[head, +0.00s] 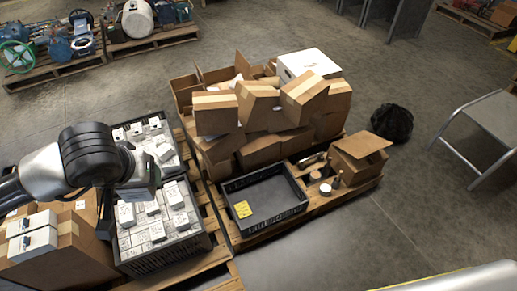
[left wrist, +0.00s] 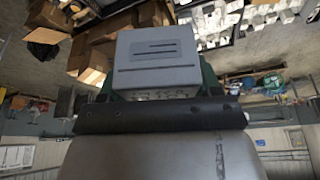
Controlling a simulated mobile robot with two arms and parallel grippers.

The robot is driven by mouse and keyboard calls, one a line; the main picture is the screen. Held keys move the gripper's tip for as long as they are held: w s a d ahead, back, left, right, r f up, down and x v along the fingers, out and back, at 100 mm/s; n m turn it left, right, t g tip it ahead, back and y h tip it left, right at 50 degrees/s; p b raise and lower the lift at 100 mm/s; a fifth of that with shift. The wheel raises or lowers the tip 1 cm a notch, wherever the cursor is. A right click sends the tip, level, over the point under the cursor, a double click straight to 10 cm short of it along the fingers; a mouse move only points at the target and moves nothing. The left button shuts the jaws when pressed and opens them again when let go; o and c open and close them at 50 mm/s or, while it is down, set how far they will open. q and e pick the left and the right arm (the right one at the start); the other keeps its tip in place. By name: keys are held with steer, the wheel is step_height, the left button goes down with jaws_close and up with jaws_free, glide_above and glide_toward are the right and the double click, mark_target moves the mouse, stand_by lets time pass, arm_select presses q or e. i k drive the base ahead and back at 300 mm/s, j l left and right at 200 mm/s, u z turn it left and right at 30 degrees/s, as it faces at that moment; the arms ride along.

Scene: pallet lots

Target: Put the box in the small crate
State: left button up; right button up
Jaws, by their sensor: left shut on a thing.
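My left gripper (left wrist: 160,95) is shut on a pale grey-white box (left wrist: 158,58) with dark printed lines on its face, seen close up in the left wrist view. In the head view the left gripper (head: 147,178) is above the crates of white boxes at the left; the held box cannot be made out clearly there. The small crate (head: 292,212) is a black, open, empty crate with a yellow label on its near left side. It stands on the middle pallet, to the right of my gripper and apart from it. My right gripper is not in view.
Two black crates of white boxes (head: 208,246) stand on the left pallet beside an open carton (head: 75,262). A heap of cardboard boxes (head: 258,151) rises behind the small crate. Cans, bottles and an open carton (head: 361,165) stand to its right. Floor in front is clear.

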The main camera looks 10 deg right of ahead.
mark_target(285, 192)
steer(key=i+l+z, duration=0.1)
steer(key=l, duration=0.3)
steer(key=i+l, duration=0.1)
steer(key=l, duration=0.25)
steer(key=i+l+z, duration=0.15)
steer(key=l, duration=0.25)
steer(key=i+l, duration=0.1)
steer(key=l, duration=0.3)
steer(key=i+l+z, duration=0.15)
steer(key=l, duration=0.2)
steer(key=i+l, duration=0.1)
steer(key=l, duration=0.25)
steer(key=z, duration=0.05)
